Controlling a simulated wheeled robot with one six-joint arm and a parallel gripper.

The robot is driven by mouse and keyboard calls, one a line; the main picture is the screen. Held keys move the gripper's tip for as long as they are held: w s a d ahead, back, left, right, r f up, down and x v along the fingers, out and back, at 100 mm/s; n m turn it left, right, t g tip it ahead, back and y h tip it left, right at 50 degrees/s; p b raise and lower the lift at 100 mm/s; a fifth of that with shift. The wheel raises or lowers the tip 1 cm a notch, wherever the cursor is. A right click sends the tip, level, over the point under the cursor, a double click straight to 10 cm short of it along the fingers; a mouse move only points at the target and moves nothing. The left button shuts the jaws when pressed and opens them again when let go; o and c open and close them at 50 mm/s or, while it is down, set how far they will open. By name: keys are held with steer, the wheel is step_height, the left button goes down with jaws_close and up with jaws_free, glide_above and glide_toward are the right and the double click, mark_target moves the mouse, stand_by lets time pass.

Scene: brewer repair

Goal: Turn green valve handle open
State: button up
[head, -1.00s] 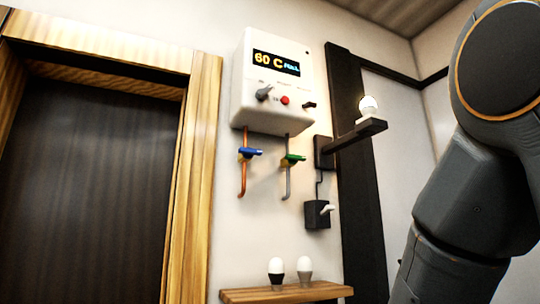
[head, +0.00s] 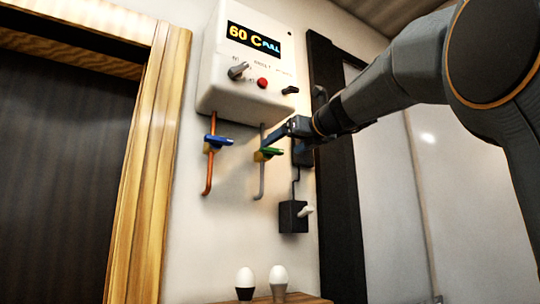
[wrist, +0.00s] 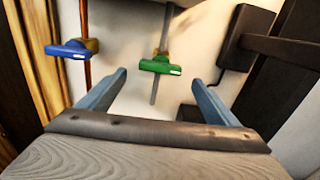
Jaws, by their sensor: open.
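The green valve handle (head: 268,154) sits crosswise on the grey pipe (head: 261,185) below the white boiler (head: 246,65). In the wrist view the green handle (wrist: 160,65) lies ahead of my gripper (wrist: 160,85), between the lines of its two blue fingers. My gripper is open and empty. In the head view my gripper (head: 283,137) is close to the green handle, beside and a little above it; I cannot tell whether they touch there. In the wrist view a gap shows between fingertips and handle.
A blue valve handle (head: 217,142) on a copper pipe is left of the green one. A black switch box (head: 293,216) hangs below right. A shelf with two egg-shaped bulbs (head: 279,279) is lower down. A dark post (head: 338,190) stands to the right.

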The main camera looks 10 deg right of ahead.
mark_target(273, 148)
steer(key=p+x, duration=0.1)
steer(key=x, duration=0.1)
steer(key=p+x, duration=0.1)
steer(key=x, duration=0.2)
steer(key=r+p+x, duration=0.1)
steer(key=x, duration=0.1)
steer(key=shift+w+a+r, duration=0.1)
steer(key=shift+w+r, duration=0.05)
steer(key=shift+w, duration=0.15)
steer(key=shift+c, duration=0.4)
steer(key=c, duration=1)
